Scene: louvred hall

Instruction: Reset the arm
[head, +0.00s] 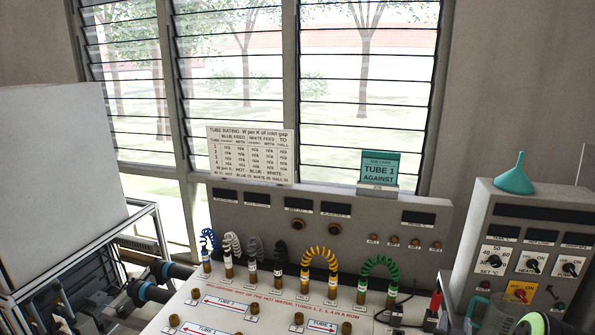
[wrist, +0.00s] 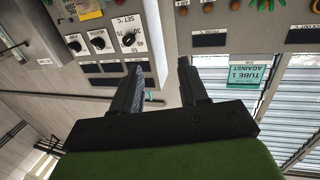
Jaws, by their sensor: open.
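My gripper (wrist: 160,72) shows in the wrist view with its two dark fingers apart and nothing between them. The wrist picture is upside down, with the control panels along its top. The fingers point toward the grey box with the dials (wrist: 110,40). In the head view my gripper is not clearly seen. The teal job card reading "TUBE 1 AGAINST" (head: 380,170) stands on top of the long panel, and it also shows in the wrist view (wrist: 248,77).
The bench (head: 200,318) carries several coiled hoses, including a yellow one (head: 319,255) and a green one (head: 380,264). A control box (head: 535,212) with a teal funnel (head: 514,178) stands at right. A glass jug (head: 490,315) is at lower right. Louvred windows (head: 240,80) stand behind.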

